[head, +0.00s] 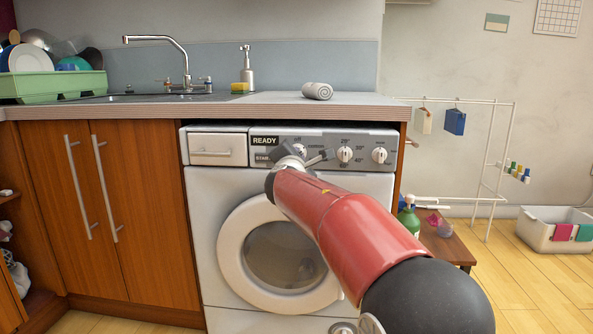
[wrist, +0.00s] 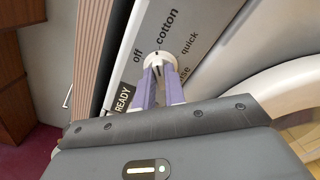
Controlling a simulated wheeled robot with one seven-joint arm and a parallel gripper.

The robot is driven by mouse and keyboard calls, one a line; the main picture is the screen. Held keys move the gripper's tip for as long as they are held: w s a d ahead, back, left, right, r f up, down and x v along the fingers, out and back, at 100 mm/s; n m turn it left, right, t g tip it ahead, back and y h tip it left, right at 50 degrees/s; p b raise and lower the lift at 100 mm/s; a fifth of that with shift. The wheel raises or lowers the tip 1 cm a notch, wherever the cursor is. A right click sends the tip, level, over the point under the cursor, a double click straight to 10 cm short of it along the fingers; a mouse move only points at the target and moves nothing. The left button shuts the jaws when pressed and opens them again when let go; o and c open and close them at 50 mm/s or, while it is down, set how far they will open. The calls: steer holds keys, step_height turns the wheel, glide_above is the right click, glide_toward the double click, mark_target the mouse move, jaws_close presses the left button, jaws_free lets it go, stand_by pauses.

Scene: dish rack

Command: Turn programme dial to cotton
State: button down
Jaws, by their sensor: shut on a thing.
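The programme dial (wrist: 158,60) is a small white knob on the washing machine's panel, with labels off, cotton, quick and a partly hidden one around it. My gripper (wrist: 161,72) is shut on the dial, its two purple fingers on either side of it. A small dark mark on the dial appears to face the cotton label (wrist: 167,28), but I cannot tell its exact setting. In the head view, my arm partly hides the dial (head: 299,149) on the front of the washing machine (head: 205,200).
The panel display (head: 264,141) reads READY. Two other knobs, the nearer (head: 345,154) and the farther (head: 379,155), sit to the right. The countertop (head: 200,107) overhangs the panel. A green bottle (head: 408,217) stands beside the machine.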

steer(key=shift+f+m+b, duration=0.1)
steer(key=shift+m+b, duration=0.5)
steer(key=shift+m, duration=0.2)
steer(key=c, duration=1.5)
jaws_free()
steer(key=shift+o, duration=0.2)
steer(key=s, duration=0.7)
steer(key=shift+s+a, duration=0.15)
steer(key=shift+s, duration=0.25)
